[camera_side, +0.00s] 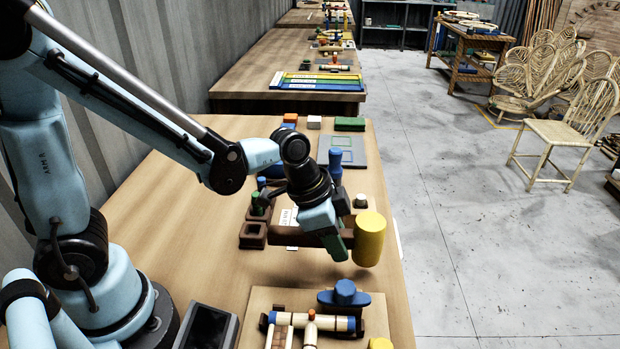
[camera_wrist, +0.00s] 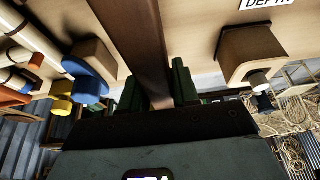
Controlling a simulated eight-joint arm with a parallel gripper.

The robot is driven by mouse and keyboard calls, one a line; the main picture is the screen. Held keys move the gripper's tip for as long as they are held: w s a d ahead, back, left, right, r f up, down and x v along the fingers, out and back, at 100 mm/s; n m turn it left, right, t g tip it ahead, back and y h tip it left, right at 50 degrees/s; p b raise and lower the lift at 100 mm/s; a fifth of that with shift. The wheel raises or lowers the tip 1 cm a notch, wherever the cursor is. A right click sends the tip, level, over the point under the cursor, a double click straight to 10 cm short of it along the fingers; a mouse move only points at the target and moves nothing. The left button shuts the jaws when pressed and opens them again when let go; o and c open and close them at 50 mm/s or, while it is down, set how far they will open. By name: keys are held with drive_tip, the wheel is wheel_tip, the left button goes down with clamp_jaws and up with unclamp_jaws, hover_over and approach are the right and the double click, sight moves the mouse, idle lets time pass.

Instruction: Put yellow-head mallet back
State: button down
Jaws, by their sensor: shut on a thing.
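The yellow-head mallet has a large yellow cylinder head (camera_side: 369,240) and a brown handle (camera_side: 285,237). In the side view it is held above the wooden table, the handle about level and the head at the right. My gripper (camera_side: 337,243) has green fingers and is shut on the handle close to the head. In the wrist view the handle (camera_wrist: 140,40) runs up from between the green fingers (camera_wrist: 157,92); the head is not seen there. A brown holder with square openings (camera_side: 253,236) stands on the table by the handle's left end. I cannot tell whether they touch.
A green-handled tool (camera_side: 257,204) and a blue-handled tool (camera_side: 335,163) stand behind the mallet. A wooden board (camera_side: 262,302) at the front carries a blue knob (camera_side: 345,291) and rods. A dark box (camera_side: 208,327) stands front left. The table's left middle is clear.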

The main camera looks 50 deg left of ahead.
drive_tip(key=shift+f, duration=2)
drive_tip(key=shift+f, duration=0.15)
drive_tip(key=c, duration=0.8)
unclamp_jaws()
drive_tip(key=shift+v, duration=6.1)
drive_tip(key=shift+s+a+r+n+t+y, duration=0.3)
drive_tip(key=shift+a+n+t+y, duration=0.3)
drive_tip(key=shift+a+n, duration=0.85)
drive_tip(key=shift+s+a+r+n+t+y, duration=0.35)
drive_tip(key=shift+a+n+t, duration=0.4)
drive_tip(key=shift+a+n, duration=0.65)
drive_tip(key=shift+s+a+r+n+t+y, duration=0.15)
drive_tip(key=shift+s+a+n+t+y, duration=0.35)
drive_tip(key=shift+a+n, duration=0.95)
drive_tip(key=shift+w+d, duration=0.1)
drive_tip(key=shift+d, duration=0.15)
